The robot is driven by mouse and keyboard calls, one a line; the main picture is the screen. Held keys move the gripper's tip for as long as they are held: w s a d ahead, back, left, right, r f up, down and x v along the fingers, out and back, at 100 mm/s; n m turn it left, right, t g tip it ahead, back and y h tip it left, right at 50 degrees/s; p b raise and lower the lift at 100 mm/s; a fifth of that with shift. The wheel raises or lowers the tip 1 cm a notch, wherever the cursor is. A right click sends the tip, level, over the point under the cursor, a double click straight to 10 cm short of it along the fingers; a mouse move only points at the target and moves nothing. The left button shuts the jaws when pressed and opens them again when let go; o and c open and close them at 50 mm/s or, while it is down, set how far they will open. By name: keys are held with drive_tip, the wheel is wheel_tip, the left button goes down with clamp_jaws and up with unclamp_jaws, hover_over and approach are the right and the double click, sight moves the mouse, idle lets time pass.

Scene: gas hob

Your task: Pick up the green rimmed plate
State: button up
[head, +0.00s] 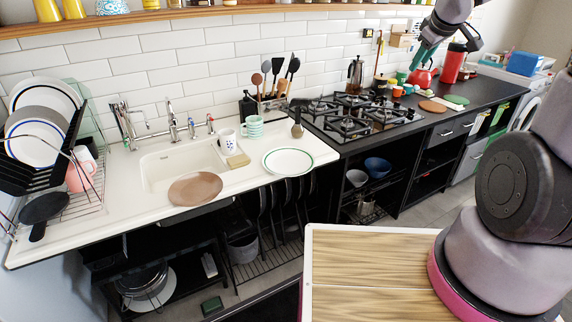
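The green rimmed plate (288,161) is white with a thin green rim. It lies flat on the white counter, right of the sink and near the front edge. Nothing covers it. My gripper (423,62) shows at the upper right, over the dark worktop beyond the hob, far to the right of the plate and apart from it. Its teal fingers are small and seen at an angle, so I cannot tell whether they are open or shut.
A brown plate (195,188) lies in front of the sink (180,165). A sponge (238,161), mug (227,140), striped cups (253,127) and a utensil holder stand near the plate. The gas hob (352,117) is to its right. A dish rack (75,190) stands far left.

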drive_tip(key=w+a+f+n+y, duration=0.1)
drive_tip(key=w+a+f+n, duration=0.2)
drive_tip(key=f, duration=0.4)
drive_tip(key=w+a+f+n+y, duration=0.2)
drive_tip(key=w+f+n, duration=0.15)
drive_tip(key=f, duration=0.25)
drive_tip(key=w+a+f+n+y, duration=0.1)
drive_tip(key=w+a+f+n, duration=0.2)
drive_tip(key=f, duration=0.4)
drive_tip(key=s+a+f+n+g+y, duration=0.1)
drive_tip(key=s+a+f+n+y, duration=0.4)
drive_tip(key=a+f, duration=0.3)
drive_tip(key=s+a+f+n+g+y, duration=0.2)
drive_tip(key=s+a+f+n+y, duration=0.3)
drive_tip(key=f, duration=0.5)
drive_tip(key=shift+n+h, duration=0.3)
drive_tip(key=shift+n, duration=0.15)
drive_tip(key=x, duration=1)
drive_tip(key=shift+w+a, duration=0.15)
drive_tip(key=shift+w, duration=0.2)
clamp_jaws()
drive_tip(key=shift+t, duration=0.3)
